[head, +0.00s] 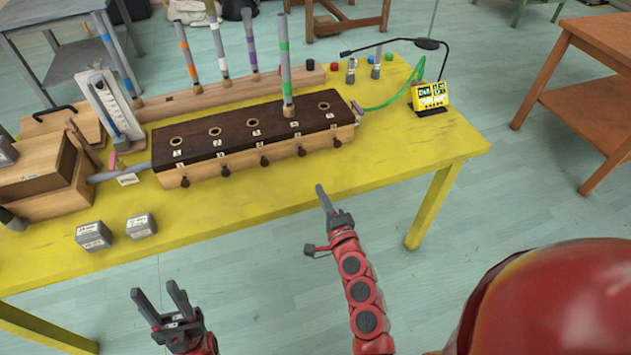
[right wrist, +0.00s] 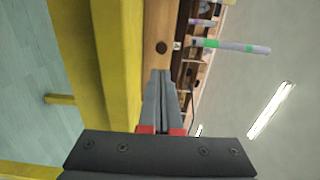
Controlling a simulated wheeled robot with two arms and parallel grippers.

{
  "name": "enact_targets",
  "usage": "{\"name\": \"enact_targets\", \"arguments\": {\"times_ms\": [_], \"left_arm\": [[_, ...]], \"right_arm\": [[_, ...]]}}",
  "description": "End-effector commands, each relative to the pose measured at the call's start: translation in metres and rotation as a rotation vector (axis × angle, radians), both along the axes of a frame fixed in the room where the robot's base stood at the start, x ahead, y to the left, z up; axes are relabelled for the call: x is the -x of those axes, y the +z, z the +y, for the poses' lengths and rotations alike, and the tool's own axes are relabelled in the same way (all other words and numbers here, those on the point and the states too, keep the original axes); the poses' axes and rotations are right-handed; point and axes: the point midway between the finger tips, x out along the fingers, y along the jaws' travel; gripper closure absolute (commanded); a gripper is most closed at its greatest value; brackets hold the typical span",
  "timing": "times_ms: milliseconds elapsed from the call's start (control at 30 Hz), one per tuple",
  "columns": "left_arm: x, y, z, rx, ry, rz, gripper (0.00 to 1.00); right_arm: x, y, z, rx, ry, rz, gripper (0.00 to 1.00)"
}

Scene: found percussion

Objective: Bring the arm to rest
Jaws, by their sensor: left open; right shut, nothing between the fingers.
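My right gripper (head: 322,199) is shut and empty in front of the yellow table's front edge. In the right wrist view its two grey fingers (right wrist: 160,75) lie together, with the wooden pipe box and table edge beyond them. My left gripper (head: 157,292) is open and empty at the lower left, in front of the table. The pipe box (head: 235,122), with a dark top and numbered holes, sits on the table. The other holes look empty.
The yellow table (head: 400,160) has bare room at its front right. Two grey weights (head: 141,226) stand at the front left. A wooden rack (head: 190,98) with several banded pipes is behind the box. A yellow meter (head: 430,95) stands at right. Brown tables stand beyond.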

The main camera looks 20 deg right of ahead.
Motion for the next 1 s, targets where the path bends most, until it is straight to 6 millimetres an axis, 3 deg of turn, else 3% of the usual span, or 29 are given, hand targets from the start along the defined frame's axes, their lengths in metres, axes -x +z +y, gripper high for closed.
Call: {"name": "enact_targets", "arguments": {"times_ms": [200, 433, 533, 667, 733, 833, 933, 1000], "left_arm": [[0.0, -0.004, 0.0, 0.0, 0.0, 0.0, 0.5], [0.0, -0.004, 0.0, 0.0, 0.0, 0.0, 0.5], [0.0, -0.003, 0.0, 0.0, 0.0, 0.0, 0.5], [0.0, -0.001, 0.0, 0.0, 0.0, 0.0, 0.5], [0.0, 0.0, 0.0, 0.0, 0.0, 0.0, 0.5], [0.0, 0.001, 0.0, 0.0, 0.0, 0.0, 0.5], [0.0, 0.002, 0.0, 0.0, 0.0, 0.0, 0.5], [0.0, 0.003, 0.0, 0.0, 0.0, 0.0, 0.5]], "right_arm": [[0.015, -0.001, 0.0, 0.0, 0.002, 0.002, 1.0], [0.016, -0.001, -0.003, 0.011, -0.012, 0.001, 1.0], [0.017, -0.004, -0.021, 0.077, -0.086, -0.005, 1.0], [0.026, 0.001, -0.068, 0.298, -0.295, -0.047, 1.0], [0.039, 0.017, -0.093, 0.464, -0.43, -0.101, 1.0], [0.064, 0.055, -0.11, 0.705, -0.609, -0.226, 1.0], [0.096, 0.101, -0.101, 0.93, -0.759, -0.4, 1.0], [0.121, 0.13, -0.08, 1.062, -0.847, -0.544, 1.0]]}}
